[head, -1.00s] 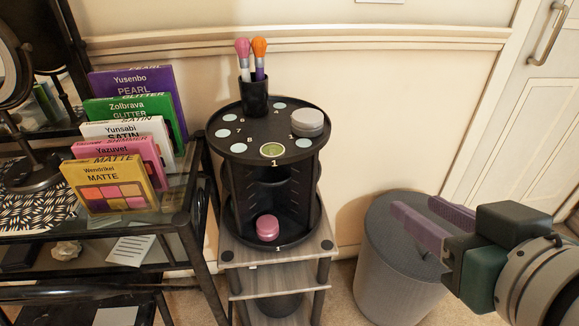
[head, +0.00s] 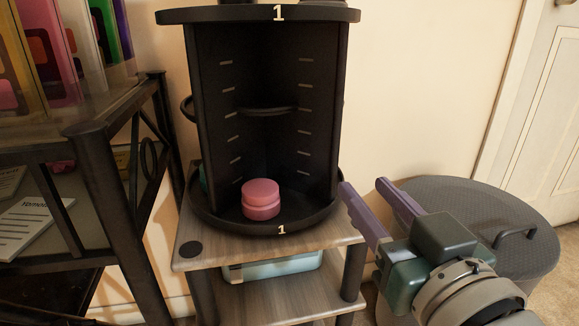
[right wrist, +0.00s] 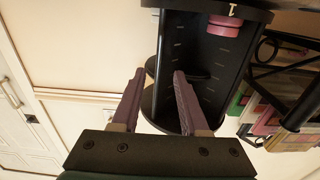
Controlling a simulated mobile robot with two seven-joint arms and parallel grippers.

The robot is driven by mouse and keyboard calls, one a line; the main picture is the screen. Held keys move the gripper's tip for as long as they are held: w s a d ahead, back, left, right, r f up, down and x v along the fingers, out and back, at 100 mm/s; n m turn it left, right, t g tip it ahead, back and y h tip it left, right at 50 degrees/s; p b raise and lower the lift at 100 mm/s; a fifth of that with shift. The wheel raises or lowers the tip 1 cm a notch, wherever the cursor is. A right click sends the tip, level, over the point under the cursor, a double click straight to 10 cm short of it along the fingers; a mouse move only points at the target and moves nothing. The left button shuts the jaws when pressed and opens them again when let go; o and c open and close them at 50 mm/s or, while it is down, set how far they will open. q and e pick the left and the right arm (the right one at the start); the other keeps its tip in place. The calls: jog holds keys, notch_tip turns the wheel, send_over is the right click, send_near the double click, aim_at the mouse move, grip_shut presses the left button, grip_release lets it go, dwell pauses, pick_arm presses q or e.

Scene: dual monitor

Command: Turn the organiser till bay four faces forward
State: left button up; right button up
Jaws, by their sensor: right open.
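The black round organiser (head: 270,72) stands upright on a wooden shelf stand in the head view. Its bay marked 1 faces forward, with a "1" on the top rim and on the base rim. A pink round jar (head: 262,199) sits in that bay. Bay four is not visible. My right gripper (head: 363,186) is open and empty, just right of the organiser's base. In the right wrist view the organiser (right wrist: 205,68) appears upside down beyond the open fingers (right wrist: 159,74); I cannot tell if they touch it. My left gripper is not in view.
A grey lidded bin (head: 480,220) stands right of the stand (head: 300,248). A black-framed glass table (head: 95,135) with upright colour palettes is close on the left. A light blue box (head: 270,268) lies under the stand's top. The wall is close behind.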

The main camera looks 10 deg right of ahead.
aim_at(336, 154)
jog(key=w+b, duration=0.3)
jog(key=w, duration=0.5)
jog(key=shift+w+a+b, duration=0.1)
jog(key=shift+w+b, duration=0.05)
jog(key=shift+b, duration=0.25)
jog(key=shift+w, duration=0.45)
grip_shut()
dwell(0.5)
